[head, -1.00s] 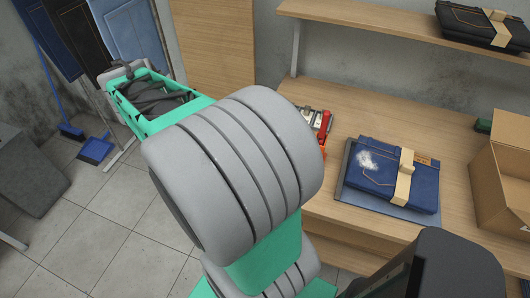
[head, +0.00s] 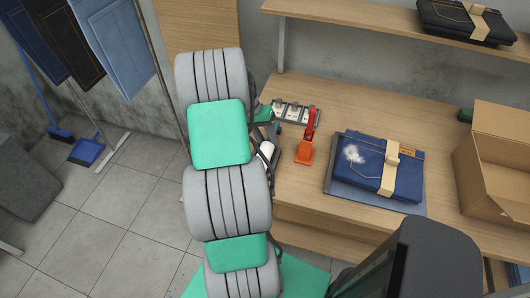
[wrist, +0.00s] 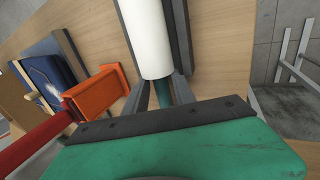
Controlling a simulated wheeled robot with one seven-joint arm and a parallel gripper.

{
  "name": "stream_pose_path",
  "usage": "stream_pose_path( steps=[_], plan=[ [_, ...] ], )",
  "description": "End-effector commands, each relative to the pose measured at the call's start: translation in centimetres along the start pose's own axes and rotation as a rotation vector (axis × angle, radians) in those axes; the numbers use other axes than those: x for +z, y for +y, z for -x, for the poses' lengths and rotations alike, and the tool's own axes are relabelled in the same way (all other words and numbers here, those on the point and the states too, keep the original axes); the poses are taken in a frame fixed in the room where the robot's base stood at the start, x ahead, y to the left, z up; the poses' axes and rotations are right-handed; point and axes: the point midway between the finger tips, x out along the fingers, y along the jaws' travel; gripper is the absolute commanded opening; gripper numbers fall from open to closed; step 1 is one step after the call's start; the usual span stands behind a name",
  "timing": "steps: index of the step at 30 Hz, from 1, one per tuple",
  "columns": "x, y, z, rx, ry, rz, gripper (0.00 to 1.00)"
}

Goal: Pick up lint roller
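The lint roller, a white cylinder (wrist: 150,38) with a teal handle, lies at the table's left edge, close under my gripper. In the head view its white part (head: 267,150) shows beside my arm, partly hidden. My gripper (wrist: 150,45) is open, with long dark fingers on either side of the roller. Gaps seem to show between fingers and handle. The handle's far end is hidden behind the green gripper body.
An orange block with a red handle (head: 306,148) stands just right of the roller. Behind is a strip of several white switches (head: 293,112). An open cardboard box (head: 490,165) stands at right.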

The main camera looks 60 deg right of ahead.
Motion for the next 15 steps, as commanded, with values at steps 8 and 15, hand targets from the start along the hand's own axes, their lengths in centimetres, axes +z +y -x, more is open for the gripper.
stream_pose_path(
  steps=[8, 15],
  plan=[
    [0.00, -0.02, 0.03, 0.000, 0.001, 0.000, 0.20],
    [0.00, -0.03, 0.06, 0.000, 0.001, 0.001, 0.00]
  ],
)
